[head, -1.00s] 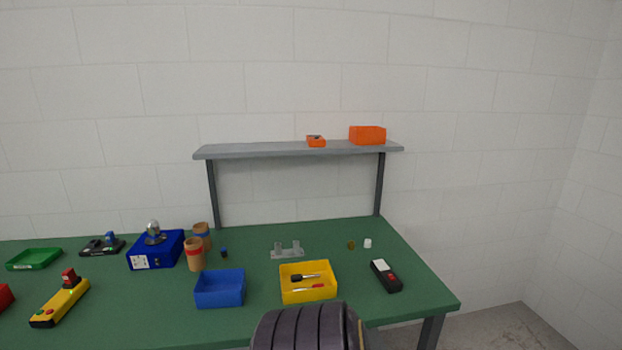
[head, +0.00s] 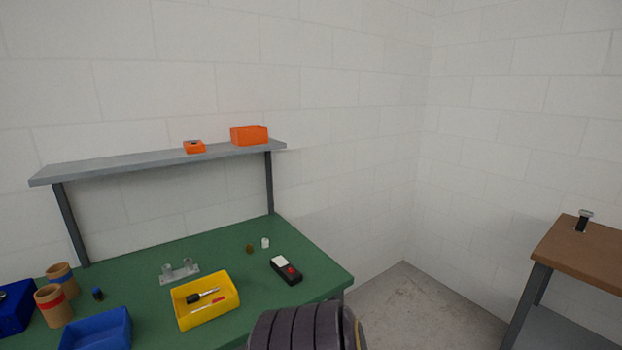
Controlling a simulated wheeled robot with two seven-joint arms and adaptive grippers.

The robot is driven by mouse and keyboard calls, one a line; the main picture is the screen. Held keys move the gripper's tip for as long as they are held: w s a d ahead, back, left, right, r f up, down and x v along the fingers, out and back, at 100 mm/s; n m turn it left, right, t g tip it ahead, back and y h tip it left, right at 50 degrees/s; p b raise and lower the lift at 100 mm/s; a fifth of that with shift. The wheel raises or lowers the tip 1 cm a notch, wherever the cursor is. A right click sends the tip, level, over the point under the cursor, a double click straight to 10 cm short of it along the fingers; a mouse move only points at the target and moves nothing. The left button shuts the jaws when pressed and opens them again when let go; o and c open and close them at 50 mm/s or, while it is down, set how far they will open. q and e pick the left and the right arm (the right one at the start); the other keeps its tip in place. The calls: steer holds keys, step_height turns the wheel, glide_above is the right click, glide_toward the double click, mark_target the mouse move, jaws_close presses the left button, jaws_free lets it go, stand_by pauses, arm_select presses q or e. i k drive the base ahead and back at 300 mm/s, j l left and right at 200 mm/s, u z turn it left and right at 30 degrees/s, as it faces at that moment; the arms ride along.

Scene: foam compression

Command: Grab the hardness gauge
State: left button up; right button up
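I cannot tell for certain which object is the hardness gauge. A small dark instrument with a grey top (head: 584,220) stands upright on the brown table at the far right. A black handheld device (head: 286,270) with a white panel and a red button lies on the right part of the green table. Neither of my grippers is in view, and nothing is seen touching either object.
The green table (head: 238,248) holds a yellow bin (head: 222,313) with tools, a blue bin (head: 98,328) and a clear fixture (head: 180,271). A grey shelf (head: 120,167) carries orange boxes. Open floor (head: 410,295) separates it from the brown table (head: 585,250).

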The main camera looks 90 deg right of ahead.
mark_target(585, 214)
steer(key=z, duration=4.55)
steer(key=i+j+z, duration=0.2)
steer(key=i, duration=0.2)
